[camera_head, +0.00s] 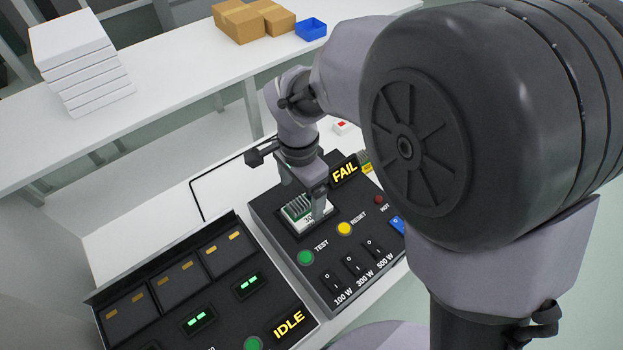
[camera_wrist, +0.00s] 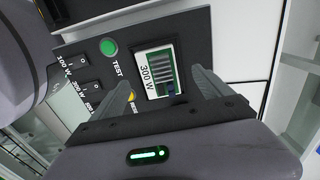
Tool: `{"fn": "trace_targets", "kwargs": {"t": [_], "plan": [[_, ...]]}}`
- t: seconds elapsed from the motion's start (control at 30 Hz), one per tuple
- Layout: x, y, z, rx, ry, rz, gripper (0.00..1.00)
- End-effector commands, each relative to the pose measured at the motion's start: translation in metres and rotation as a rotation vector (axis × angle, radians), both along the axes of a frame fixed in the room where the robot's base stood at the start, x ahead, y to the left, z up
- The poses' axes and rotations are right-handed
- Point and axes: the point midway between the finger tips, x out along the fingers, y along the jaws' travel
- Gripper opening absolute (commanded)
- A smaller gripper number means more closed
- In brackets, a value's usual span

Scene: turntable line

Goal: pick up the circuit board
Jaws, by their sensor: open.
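The circuit board (camera_wrist: 157,72) is a green board with a grey finned part and a white label reading "300 W". It sits in a recess of the black test panel. In the head view the board (camera_head: 297,208) shows partly, with my gripper (camera_head: 318,205) right over it. In the wrist view my gripper (camera_wrist: 165,90) is open, with one finger on each side of the board. I cannot tell whether the fingers touch it.
The test panel (camera_head: 282,235) has a green TEST button (camera_head: 306,257), a yellow RESET button (camera_head: 344,229), several switches and a lit FAIL sign (camera_head: 344,172). A second panel shows IDLE (camera_head: 289,323). Behind, a white table (camera_head: 180,85) bears white boxes (camera_head: 80,60), brown cartons (camera_head: 245,22) and a blue bin (camera_head: 311,29).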

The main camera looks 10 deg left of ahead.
Motion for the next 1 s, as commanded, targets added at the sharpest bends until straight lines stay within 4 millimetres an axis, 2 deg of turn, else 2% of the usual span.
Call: {"fn": "trace_targets", "kwargs": {"t": [0.27,0.47,0.57,0.9,1.0], "plan": [[0.000,-0.005,-0.050,0.000,0.003,-0.001,0.89],[0.000,-0.005,-0.050,0.001,-0.001,0.000,0.89],[0.000,-0.005,-0.050,0.000,0.000,0.000,0.73],[0.000,-0.005,-0.050,0.001,-0.001,0.000,0.07],[0.000,-0.005,-0.050,0.001,-0.001,0.000,0.05]]}}
